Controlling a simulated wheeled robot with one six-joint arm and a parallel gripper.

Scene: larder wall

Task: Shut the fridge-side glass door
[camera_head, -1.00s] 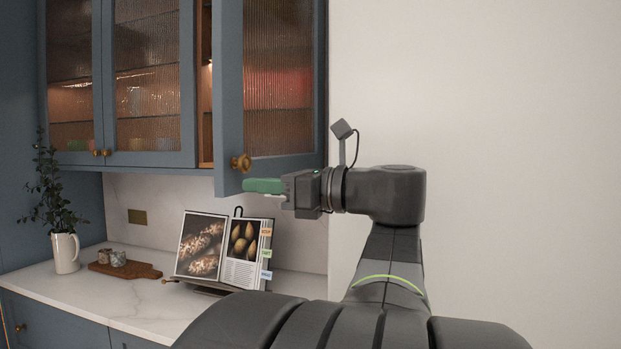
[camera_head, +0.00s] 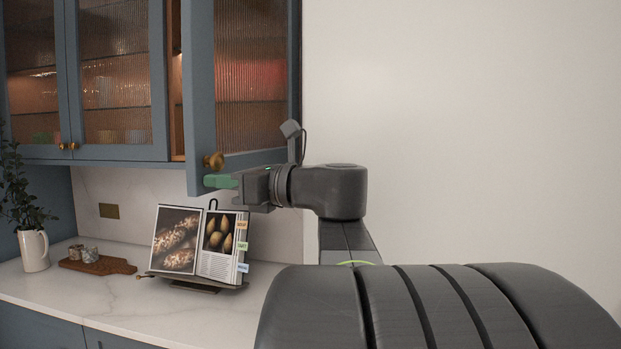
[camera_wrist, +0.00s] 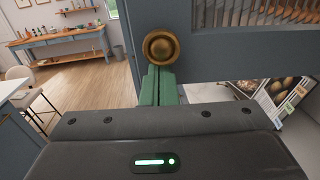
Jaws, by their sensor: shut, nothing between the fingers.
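The glass door (camera_head: 201,90) is the rightmost door of the blue wall cabinet. It has ribbed glass and stands ajar, swung out toward me, with a lit gap on its left. Its round brass knob (camera_head: 213,161) is near the bottom of its free edge; in the wrist view the knob (camera_wrist: 161,47) is just beyond the fingertips. My gripper (camera_head: 218,181) has green fingers, shut with nothing in them, at the door's lower corner just below the knob. In the wrist view the fingers (camera_wrist: 158,85) point at the knob and door frame; whether they touch is unclear.
Two shut glass doors (camera_head: 113,75) with brass knobs are to the left. Below, the pale counter (camera_head: 120,296) holds an open cookbook on a stand (camera_head: 200,245), a wooden board (camera_head: 98,264) with small pots, and a white jug (camera_head: 34,250) with a plant. The right wall is bare.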

